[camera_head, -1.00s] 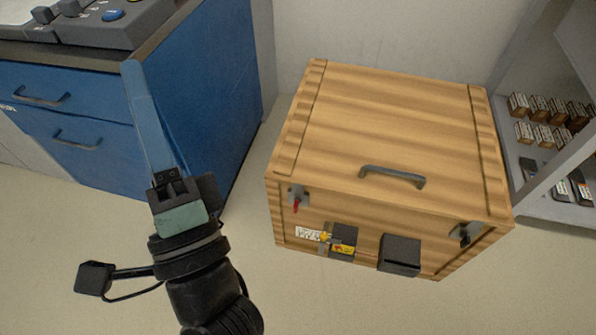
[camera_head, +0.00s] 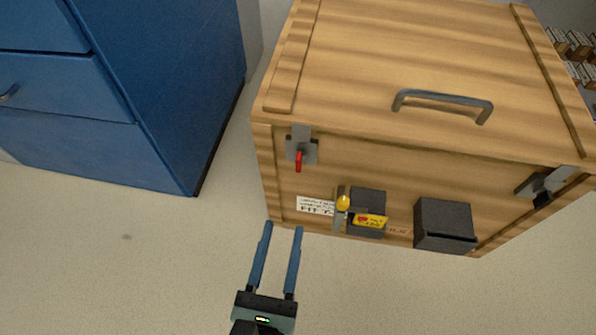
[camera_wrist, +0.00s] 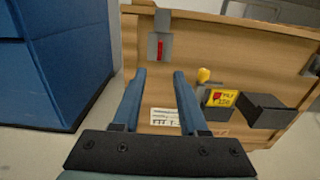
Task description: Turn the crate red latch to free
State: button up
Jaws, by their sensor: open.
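The wooden crate (camera_head: 420,60) stands on the floor with its front face toward me. Its red latch (camera_head: 298,160) is a small red lever hanging down from a grey metal plate at the upper left of the front face. In the wrist view the red latch (camera_wrist: 160,50) shows above and between the fingertips, with the crate (camera_wrist: 215,42) behind. My gripper (camera_head: 283,226) is open and empty, with two blue fingers pointing at the crate's lower left front. In the head view it is below the latch and apart from it.
A yellow knob (camera_head: 343,203) with a yellow label (camera_head: 370,220) and a dark box (camera_head: 444,225) sit on the crate's front. A dark latch (camera_head: 545,185) is at the right. A grey handle (camera_head: 443,102) is on the lid. A blue cabinet (camera_head: 150,90) stands left.

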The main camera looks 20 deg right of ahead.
aim_at(298, 166)
jog(key=x, duration=1.3)
jog(key=shift+r, duration=0.1)
jog(key=shift+s, duration=0.1)
grip_shut()
